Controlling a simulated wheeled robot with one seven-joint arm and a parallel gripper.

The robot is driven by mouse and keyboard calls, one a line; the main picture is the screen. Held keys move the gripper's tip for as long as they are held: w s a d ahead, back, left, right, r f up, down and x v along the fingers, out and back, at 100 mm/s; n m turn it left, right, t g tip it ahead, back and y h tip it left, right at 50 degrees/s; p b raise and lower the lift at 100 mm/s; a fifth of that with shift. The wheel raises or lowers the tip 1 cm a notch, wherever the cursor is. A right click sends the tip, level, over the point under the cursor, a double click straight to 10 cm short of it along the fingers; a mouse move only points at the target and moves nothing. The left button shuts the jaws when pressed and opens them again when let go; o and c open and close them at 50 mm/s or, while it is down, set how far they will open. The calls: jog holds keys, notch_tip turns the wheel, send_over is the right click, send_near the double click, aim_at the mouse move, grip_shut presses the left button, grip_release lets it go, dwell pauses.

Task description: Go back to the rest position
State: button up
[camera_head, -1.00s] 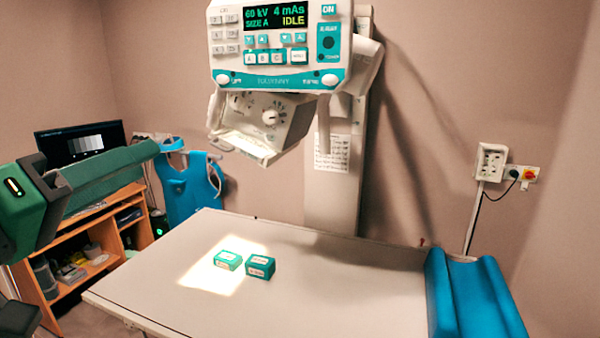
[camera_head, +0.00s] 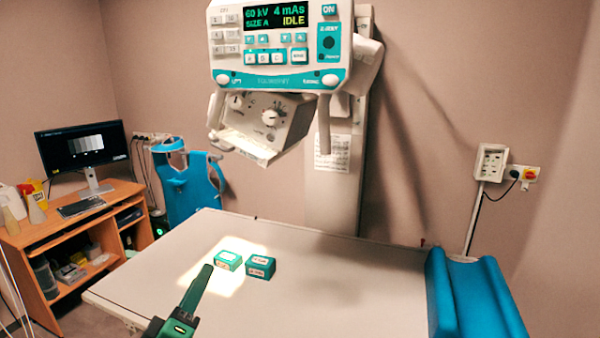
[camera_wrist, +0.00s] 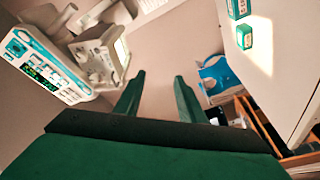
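My gripper (camera_wrist: 160,80) shows in the wrist view with its two dark green fingers apart and nothing between them but wall. In the head view, a dark green part of my arm (camera_head: 190,305) rises from the bottom edge. It overlaps the lit patch of the table just below the boxes, and I cannot tell its height above the top. Two small green boxes, a left one (camera_head: 228,260) and a right one (camera_head: 261,267), sit side by side on the pale table (camera_head: 330,300). Both also show at the upper right of the wrist view.
The x-ray unit (camera_head: 280,80) hangs over the table's back, its display reading IDLE. A blue cushion (camera_head: 470,295) lies at the table's right end. A desk with a monitor (camera_head: 82,148) and a blue apron (camera_head: 190,185) stand at the left. The table's front middle is clear.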

jog(key=s+d+f+g+y, duration=0.1)
jog(key=s+d+f, duration=0.25)
jog(key=f, duration=0.55)
jog(key=s+d+f+g+y, duration=0.1)
jog(key=s+d+f+y, duration=0.15)
jog(key=s+f, duration=0.45)
jog(key=s+d+f, duration=0.2)
jog(key=d+f, duration=0.2)
jog(key=f, duration=0.7)
jog(key=s+d+f+m, duration=0.1)
jog(key=s+d+m, duration=0.2)
jog(key=s, duration=0.6)
jog(key=s+d+f+m+g+h, duration=0.1)
jog(key=s+d+f+m, duration=0.1)
jog(key=s, duration=0.7)
jog(key=s+d+f+m, duration=0.1)
jog(key=s+d+m, duration=0.3)
jog(key=s, duration=0.5)
jog(key=shift+s+d+f+m+g, duration=0.2)
jog(key=shift+d+f+m+g, duration=0.2)
jog(key=shift+d, duration=0.55)
jog(key=shift+h, duration=0.25)
jog(key=shift+c, duration=0.6)
